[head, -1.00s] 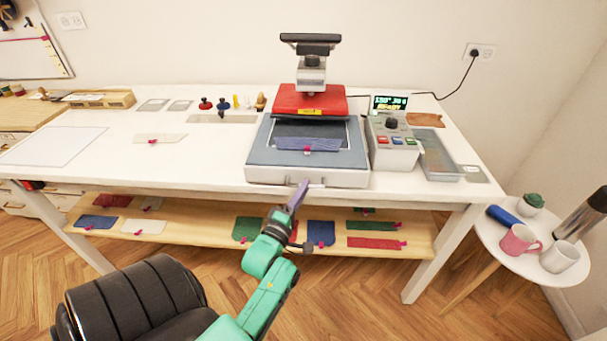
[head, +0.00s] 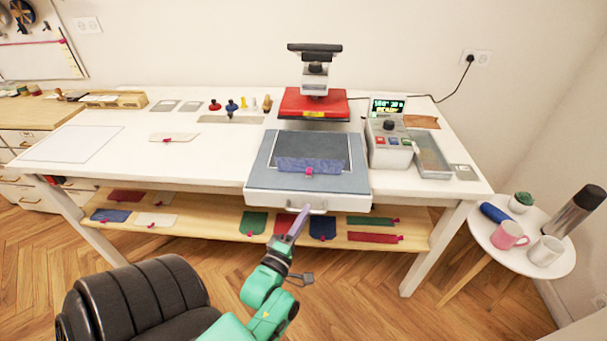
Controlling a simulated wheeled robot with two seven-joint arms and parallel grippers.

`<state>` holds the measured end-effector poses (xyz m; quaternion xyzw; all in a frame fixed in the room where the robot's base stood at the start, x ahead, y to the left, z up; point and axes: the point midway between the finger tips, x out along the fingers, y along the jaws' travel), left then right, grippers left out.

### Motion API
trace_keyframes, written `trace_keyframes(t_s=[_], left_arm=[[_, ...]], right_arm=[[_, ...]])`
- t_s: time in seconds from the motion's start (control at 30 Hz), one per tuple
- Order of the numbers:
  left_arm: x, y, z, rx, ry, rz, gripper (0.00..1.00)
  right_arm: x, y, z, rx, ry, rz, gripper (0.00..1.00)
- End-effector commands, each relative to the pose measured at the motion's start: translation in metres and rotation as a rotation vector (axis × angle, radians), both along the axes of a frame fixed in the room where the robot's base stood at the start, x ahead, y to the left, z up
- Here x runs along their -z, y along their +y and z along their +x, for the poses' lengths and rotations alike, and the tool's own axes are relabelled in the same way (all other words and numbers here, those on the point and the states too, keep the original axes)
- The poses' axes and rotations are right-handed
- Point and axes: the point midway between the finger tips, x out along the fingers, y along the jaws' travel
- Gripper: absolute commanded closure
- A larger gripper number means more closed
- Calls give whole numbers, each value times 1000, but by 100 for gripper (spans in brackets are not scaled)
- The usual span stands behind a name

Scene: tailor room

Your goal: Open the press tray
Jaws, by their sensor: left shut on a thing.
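The press tray (head: 262,197) is a white-fronted drawer with a blue-grey pad, and it sticks out past the front edge of the table. A dark grey piece and a blue cloth (head: 292,165) with a pink tag lie on its pad. The red press head (head: 313,103) is behind the tray, near its back edge. My left gripper (head: 300,212) is at the handle (head: 318,207) on the tray's front, shut on it; its purple finger hides part of the handle. My right gripper is not in view.
The control box (head: 391,143) with a lit display stands right of the press, beside a grey shallow bin (head: 432,155). The shelf (head: 200,222) below holds several cloth pieces. A round side table (head: 520,250) with mugs stands at right. The table's left part is mostly clear.

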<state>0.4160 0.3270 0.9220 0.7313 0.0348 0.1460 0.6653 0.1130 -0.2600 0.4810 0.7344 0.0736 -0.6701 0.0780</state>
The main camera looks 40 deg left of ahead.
Motion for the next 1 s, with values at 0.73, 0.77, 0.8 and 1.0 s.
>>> trace_keyframes(t_s=[0.73,0.77,0.8,1.0], left_arm=[[13,-12,-48,0,7,-2,73],[15,-14,-57,0,8,-2,73],[18,-17,-69,0,9,-2,73],[25,-31,-120,0,7,-2,73]], right_arm=[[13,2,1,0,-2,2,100],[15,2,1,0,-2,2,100],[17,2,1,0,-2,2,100],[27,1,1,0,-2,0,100]])
